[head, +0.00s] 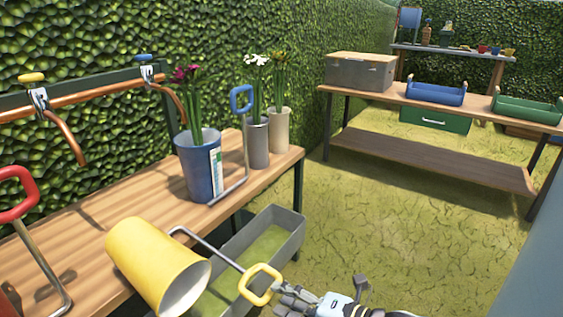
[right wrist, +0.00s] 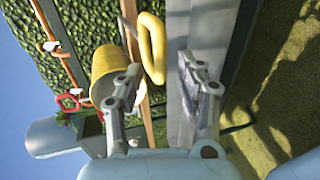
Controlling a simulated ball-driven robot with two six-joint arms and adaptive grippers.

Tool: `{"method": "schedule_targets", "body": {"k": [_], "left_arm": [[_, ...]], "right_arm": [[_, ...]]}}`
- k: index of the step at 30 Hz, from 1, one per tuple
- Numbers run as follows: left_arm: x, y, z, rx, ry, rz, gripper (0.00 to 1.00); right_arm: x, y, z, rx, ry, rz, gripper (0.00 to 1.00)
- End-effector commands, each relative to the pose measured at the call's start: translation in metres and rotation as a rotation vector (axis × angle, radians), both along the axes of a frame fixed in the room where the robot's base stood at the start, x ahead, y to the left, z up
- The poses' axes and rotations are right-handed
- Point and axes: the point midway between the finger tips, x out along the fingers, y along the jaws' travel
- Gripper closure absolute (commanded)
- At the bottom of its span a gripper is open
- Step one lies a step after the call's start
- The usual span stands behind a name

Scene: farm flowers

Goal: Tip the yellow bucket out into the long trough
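The yellow bucket (head: 147,262) is tipped far over at the front edge of the left wooden bench. Its mouth faces down and right towards the near part of the long grey trough (head: 289,226). The pale inside that shows looks empty. A metal rod runs from the bucket to its yellow loop grip (head: 260,283). My right gripper (head: 284,294) is at this loop. In the right wrist view the loop (right wrist: 151,48) lies between the parted fingers (right wrist: 160,68), with a gap by the right finger. My left gripper is not in view.
A blue bucket (head: 194,170), flower vases (head: 258,145) and a red-handled bucket's grip (head: 14,196) are on the left bench (head: 90,234). Copper taps (head: 68,130) are behind it. Another bench (head: 395,95) with blue and green trays stands beyond open grass.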

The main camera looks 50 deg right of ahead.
Motion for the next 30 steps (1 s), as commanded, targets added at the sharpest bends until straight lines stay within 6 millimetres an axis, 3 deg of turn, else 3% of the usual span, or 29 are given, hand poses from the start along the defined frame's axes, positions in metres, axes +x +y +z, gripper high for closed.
{"method": "schedule_targets", "body": {"k": [9, 15, 30], "left_arm": [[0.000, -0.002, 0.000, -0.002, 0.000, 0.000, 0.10], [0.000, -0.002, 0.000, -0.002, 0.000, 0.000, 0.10], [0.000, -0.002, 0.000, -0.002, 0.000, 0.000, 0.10]], "right_arm": [[-0.070, -0.006, 0.017, -0.001, 0.008, 0.000, 0.62], [-0.096, -0.008, 0.024, 0.000, 0.007, -0.001, 0.62], [-0.102, -0.008, 0.027, 0.001, 0.005, -0.002, 0.62]]}}
